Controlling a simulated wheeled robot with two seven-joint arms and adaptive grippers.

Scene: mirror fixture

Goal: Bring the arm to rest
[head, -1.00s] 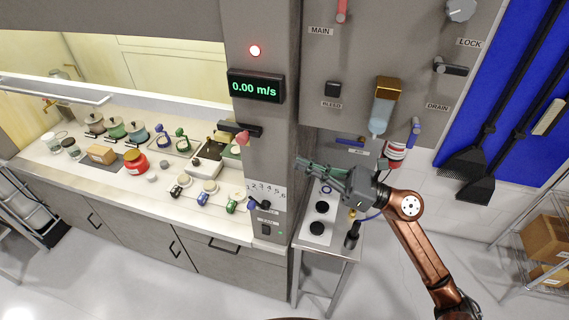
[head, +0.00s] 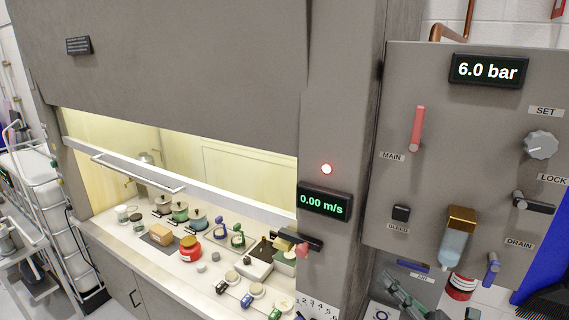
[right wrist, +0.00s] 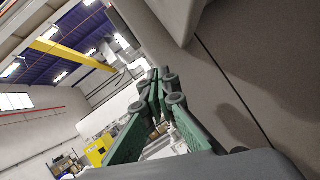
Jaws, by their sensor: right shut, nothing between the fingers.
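My right gripper (head: 392,284) shows at the bottom of the head view, below the grey control panel (head: 407,236) and right of the fume hood's post. In the right wrist view its green fingers (right wrist: 158,98) are closed together with nothing between them. A grey wall surface fills the right side of that view, and I cannot tell whether the fingers touch it. Most of my right arm is cut off by the lower edge of the head view. My left gripper is in neither view.
The panel carries a red MAIN lever (head: 416,128), a LOCK handle (head: 533,202), a DRAIN handle (head: 492,268) and a filter bowl (head: 455,240). The hood's counter holds several jars, pots and small valves. A pressure display (head: 488,71) reads 6.0 bar; the hood display (head: 324,202) reads 0.00 m/s.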

